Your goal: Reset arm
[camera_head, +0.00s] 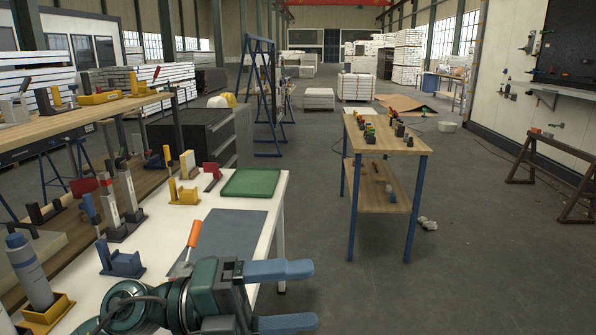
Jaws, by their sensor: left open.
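My left gripper (314,295) reaches in at the bottom centre, with its two blue fingers spread apart and nothing between them. The fingers point right, past the right edge of the white worktable (278,198). My teal and black wrist covers part of the table's near end. My right gripper is not in view.
On the worktable are a green tray (250,183), a grey mat (236,228), an orange-handled tool (194,233), a blue holder (121,262) and yellow holders (184,195). A wooden shelf table (412,145) stands further off.

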